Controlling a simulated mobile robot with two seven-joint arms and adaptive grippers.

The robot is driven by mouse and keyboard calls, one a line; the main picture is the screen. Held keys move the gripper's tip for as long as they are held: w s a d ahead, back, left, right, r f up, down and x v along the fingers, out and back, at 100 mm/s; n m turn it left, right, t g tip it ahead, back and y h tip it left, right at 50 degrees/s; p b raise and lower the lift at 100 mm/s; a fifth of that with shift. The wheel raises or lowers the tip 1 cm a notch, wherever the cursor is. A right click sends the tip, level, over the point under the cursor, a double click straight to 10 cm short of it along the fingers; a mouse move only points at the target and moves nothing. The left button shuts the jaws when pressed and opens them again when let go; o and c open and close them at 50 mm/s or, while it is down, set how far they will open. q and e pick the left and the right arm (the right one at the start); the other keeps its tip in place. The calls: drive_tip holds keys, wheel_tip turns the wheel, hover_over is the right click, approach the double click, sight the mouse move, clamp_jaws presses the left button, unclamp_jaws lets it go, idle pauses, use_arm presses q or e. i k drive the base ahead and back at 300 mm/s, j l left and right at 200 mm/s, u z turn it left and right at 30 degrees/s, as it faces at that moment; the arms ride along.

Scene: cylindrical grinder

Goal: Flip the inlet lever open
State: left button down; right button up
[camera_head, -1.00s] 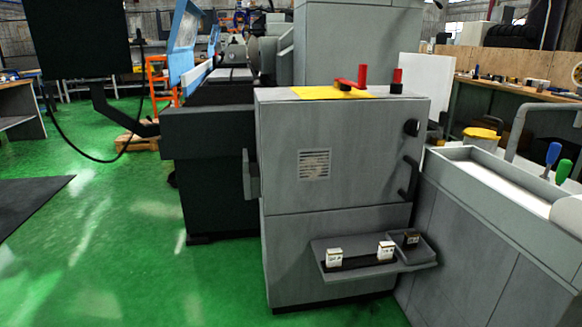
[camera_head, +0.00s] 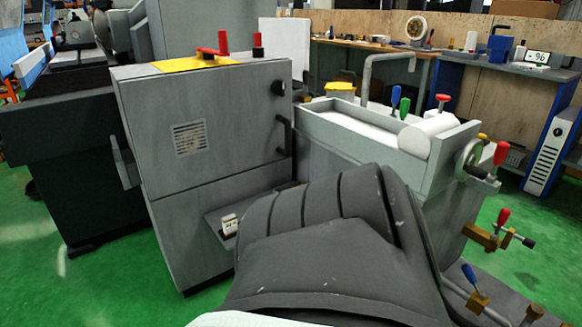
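Several lever-like handles show, and I cannot tell which one is the inlet lever. A blue-handled lever (camera_head: 470,275) stands tilted on a brass fitting on a pipe at the lower right. Above it, a red-handled lever (camera_head: 503,218) sits at a brass fitting. A larger red handle (camera_head: 500,154) stands beside the handwheel at the trough's end. A red lever (camera_head: 212,52) lies on the yellow plate on top of the grey cabinet. Neither of my grippers is in view.
A large dark grey ribbed shape (camera_head: 330,240) fills the lower middle and hides what is behind it; I cannot tell what it is. The grey cabinet (camera_head: 230,110) stands left, the trough (camera_head: 350,122) behind.

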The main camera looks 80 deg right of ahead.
sight(467, 270)
drive_tip(key=u, duration=7)
